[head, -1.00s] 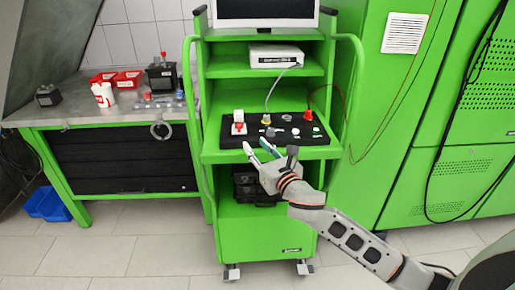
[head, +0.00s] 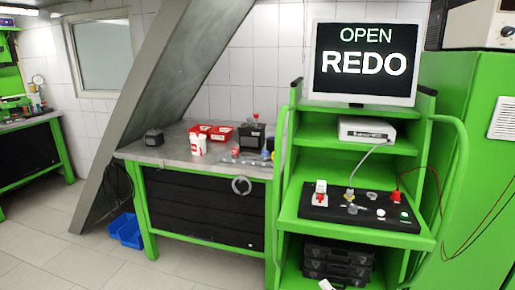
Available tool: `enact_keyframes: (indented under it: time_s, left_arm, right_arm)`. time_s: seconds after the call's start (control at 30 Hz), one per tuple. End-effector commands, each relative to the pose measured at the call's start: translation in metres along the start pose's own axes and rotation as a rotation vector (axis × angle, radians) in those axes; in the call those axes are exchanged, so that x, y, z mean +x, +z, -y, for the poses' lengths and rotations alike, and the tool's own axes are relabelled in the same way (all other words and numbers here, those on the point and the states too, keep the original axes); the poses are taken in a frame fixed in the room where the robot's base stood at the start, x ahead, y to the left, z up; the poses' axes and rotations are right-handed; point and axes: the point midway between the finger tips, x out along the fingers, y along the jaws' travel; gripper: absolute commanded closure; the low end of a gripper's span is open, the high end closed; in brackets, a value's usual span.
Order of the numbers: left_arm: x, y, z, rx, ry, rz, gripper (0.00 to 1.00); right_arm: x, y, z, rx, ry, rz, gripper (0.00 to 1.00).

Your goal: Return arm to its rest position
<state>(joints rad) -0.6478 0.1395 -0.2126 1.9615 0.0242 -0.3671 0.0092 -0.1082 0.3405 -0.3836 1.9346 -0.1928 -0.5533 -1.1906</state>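My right gripper (head: 326,285) shows only as a small pale tip at the bottom edge of the head view, below the green cart. Whether it is open or shut is hidden, and the rest of that arm is out of view. My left gripper is not in view. The black control panel (head: 332,212) lies on the cart's shelf with a red switch on a white base (head: 320,193), several knobs and buttons, and a red plug (head: 396,196). The tip is apart from the panel in the picture.
The monitor (head: 363,62) on the green cart (head: 420,238) reads "OPEN REDO". A workbench (head: 165,153) with red bins (head: 211,132), a white-and-red cup (head: 198,145) and a black container (head: 250,136) stands left of it. A blue crate (head: 126,231) is on the floor. Floor at lower left is clear.

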Motion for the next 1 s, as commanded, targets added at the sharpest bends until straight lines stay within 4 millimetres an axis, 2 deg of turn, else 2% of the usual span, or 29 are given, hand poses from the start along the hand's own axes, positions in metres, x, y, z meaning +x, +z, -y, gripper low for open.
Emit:
enact_keyframes:
  time_s: [0.03,0.17,0.3,0.4,0.5,0.6,0.7,1.0]
  left_arm:
    - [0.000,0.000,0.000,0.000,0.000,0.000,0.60]
    - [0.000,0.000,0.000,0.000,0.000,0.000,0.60]
    - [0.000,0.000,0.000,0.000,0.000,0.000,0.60]
    - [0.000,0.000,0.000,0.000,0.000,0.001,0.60]
    - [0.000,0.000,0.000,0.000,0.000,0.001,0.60]
    - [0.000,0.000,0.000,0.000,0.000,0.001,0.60]
    - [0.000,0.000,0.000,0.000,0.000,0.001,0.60]
    - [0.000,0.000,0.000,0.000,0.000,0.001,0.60]
  right_arm:
    - [-0.014,-0.018,0.025,0.173,-0.039,-0.021,0.70]
    - [-0.050,-0.054,0.074,0.630,-0.127,-0.037,0.70]
    - [-0.094,-0.087,0.122,1.106,-0.227,-0.003,0.70]
    - [-0.123,-0.105,0.148,1.389,-0.282,0.044,0.70]
    - [-0.145,-0.116,0.166,1.599,-0.317,0.091,0.70]
    - [-0.158,-0.122,0.175,1.725,-0.335,0.125,0.70]
    - [-0.164,-0.125,0.179,1.780,-0.341,0.140,0.70]
    - [-0.164,-0.125,0.179,1.785,-0.342,0.141,0.70]
